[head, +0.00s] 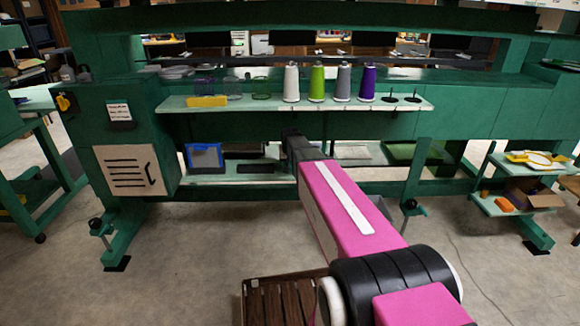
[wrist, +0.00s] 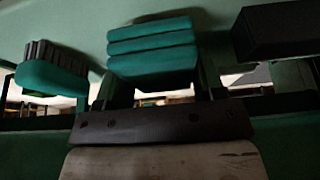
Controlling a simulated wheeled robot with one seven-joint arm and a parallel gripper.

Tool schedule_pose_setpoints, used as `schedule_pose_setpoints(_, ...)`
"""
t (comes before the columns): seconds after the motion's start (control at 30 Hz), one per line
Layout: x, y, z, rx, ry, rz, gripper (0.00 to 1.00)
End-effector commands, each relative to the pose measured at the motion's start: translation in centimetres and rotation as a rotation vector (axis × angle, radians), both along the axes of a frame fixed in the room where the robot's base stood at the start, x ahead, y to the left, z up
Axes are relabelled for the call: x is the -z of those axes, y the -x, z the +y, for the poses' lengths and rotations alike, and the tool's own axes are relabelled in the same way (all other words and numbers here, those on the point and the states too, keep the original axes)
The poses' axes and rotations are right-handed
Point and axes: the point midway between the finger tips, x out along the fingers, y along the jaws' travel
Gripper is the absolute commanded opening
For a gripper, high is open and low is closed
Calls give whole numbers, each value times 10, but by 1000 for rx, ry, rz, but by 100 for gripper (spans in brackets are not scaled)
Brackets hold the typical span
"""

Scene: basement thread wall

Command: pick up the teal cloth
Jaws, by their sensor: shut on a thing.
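The teal cloth (wrist: 152,48) is a folded stack of several layers at the upper middle of the wrist view. My gripper (wrist: 155,78) is shut on it, with one dark finger at each side of its near end. In the head view my gripper (head: 291,138) reaches in at the lower shelf of the green machine, below the spool shelf. The cloth is hidden there behind my arm. I cannot tell whether the cloth is clear of the surface.
A teal brush (wrist: 50,78) with dark bristles lies left of the cloth, and a black block (wrist: 275,32) lies to its right. Above my gripper runs the shelf (head: 240,103) with several thread spools. A blue-framed bin (head: 205,158) stands at the left on the lower shelf.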

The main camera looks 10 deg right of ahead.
Motion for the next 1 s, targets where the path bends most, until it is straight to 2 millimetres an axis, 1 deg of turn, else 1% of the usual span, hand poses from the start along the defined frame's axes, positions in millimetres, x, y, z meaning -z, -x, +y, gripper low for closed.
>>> schedule_pose_setpoints(0.17,-30,0,0,0,0,-2,40)
schedule_pose_setpoints(0.3,-50,20,28,-4,-1,-1,40)
schedule_pose_setpoints(0.5,-75,41,64,-2,0,-1,40)
schedule_pose_setpoints(0.7,-91,54,89,-2,0,0,40)
schedule_pose_setpoints(0.8,-96,58,95,-1,0,1,40)
schedule_pose_setpoints(1.0,-99,60,100,0,1,1,40)
